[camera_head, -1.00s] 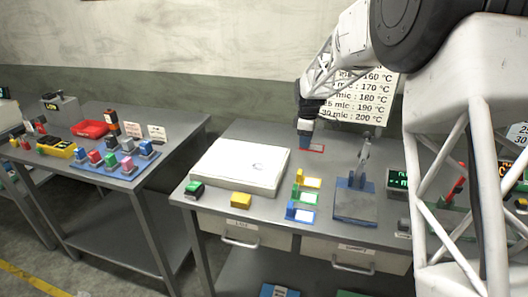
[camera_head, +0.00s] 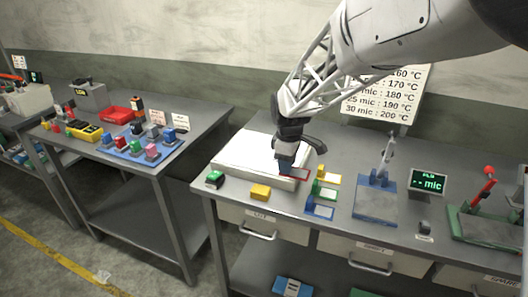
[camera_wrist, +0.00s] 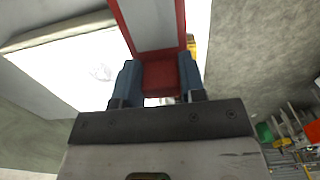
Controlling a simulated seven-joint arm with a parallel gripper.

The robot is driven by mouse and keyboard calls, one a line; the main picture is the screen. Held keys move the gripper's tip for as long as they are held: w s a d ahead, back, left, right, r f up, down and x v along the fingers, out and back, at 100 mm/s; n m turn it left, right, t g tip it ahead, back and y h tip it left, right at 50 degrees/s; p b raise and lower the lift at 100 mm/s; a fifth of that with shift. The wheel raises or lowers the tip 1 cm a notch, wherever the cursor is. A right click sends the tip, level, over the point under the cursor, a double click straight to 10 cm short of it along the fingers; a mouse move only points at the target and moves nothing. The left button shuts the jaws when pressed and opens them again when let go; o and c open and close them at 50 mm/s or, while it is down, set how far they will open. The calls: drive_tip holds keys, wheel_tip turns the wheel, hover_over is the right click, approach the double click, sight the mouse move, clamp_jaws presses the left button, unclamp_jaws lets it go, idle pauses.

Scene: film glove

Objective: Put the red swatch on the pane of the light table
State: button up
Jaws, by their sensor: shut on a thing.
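The red swatch (camera_head: 301,175) is a red-framed card with a pale window and a red grip block. In the wrist view the swatch (camera_wrist: 181,20) sticks out from between the blue fingers. My gripper (camera_head: 287,168) is shut on its grip block (camera_wrist: 160,75) and holds it over the right end of the light table. The light table (camera_head: 232,166) is a low white box on the bench; its bright pane (camera_wrist: 70,75) shows to the left of the swatch in the wrist view. My gripper hides part of the table's right side. I cannot tell the exact height of the swatch above it.
Yellow (camera_head: 329,180), green (camera_head: 325,193) and blue (camera_head: 320,210) swatches lie just right of the light table. A blue stand (camera_head: 376,203) with an upright lever is further right.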

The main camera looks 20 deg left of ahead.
drive_tip(key=shift+s+a+f, duration=0.1)
drive_tip(key=shift+s+a, duration=0.05)
drive_tip(key=shift+s, duration=0.5)
drive_tip(key=shift+s+a, duration=0.1)
drive_tip(key=shift+s, duration=0.5)
hover_over(271, 159)
drive_tip(key=shift+f, duration=0.75)
drive_tip(key=shift+f, duration=1.75)
drive_tip(key=shift+f, duration=0.1)
drive_tip(key=o, duration=0.9)
